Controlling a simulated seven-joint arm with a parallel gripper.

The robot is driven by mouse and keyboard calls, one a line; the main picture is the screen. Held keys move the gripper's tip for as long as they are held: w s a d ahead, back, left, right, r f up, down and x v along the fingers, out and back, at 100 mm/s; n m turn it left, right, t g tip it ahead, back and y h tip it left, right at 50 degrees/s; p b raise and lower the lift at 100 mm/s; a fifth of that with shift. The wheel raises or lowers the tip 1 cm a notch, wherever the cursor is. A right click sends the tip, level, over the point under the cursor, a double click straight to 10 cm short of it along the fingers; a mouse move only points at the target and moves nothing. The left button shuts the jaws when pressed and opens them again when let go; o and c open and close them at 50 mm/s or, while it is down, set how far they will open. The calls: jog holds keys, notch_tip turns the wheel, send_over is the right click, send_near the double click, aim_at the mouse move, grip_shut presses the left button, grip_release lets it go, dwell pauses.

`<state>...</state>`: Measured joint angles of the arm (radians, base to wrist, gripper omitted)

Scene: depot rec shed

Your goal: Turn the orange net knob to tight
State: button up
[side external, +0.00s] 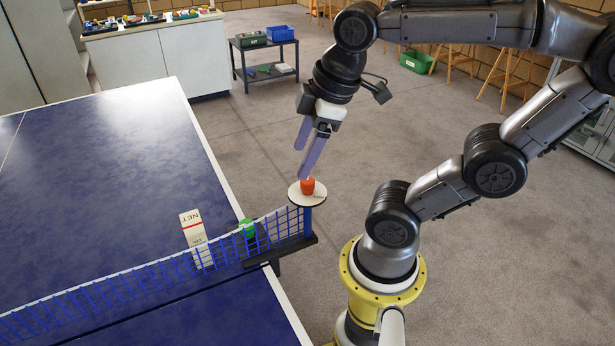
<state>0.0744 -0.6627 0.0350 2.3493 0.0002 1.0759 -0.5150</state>
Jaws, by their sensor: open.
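The orange net knob (307,186) sits on a round white disc (308,199) on top of the blue net post (308,222) at the table's right edge. Small dark lettering shows on the disc, but I cannot read it or tell which way the knob is turned. My gripper (302,175) is open and points down, its purple fingers close above the knob. I cannot tell from this view whether a finger touches it.
The blue net (150,281) runs left from the post across the blue table (100,180). A white card marked NET (190,228) and a green object (247,228) stand near the net. A low dark side table (265,72) stands behind. The floor beyond the table is mostly clear.

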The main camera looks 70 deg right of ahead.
aim_at(308, 180)
jog(key=w+d+f+g, duration=0.2)
jog(key=w+d+g, duration=0.15)
jog(key=d, duration=0.75)
jog(key=shift+g, duration=0.25)
jog(key=f, duration=1.2)
jog(key=shift+s+a+f, duration=0.25)
jog(key=shift+s, duration=0.1)
jog(key=shift+m, duration=0.3)
grip_shut()
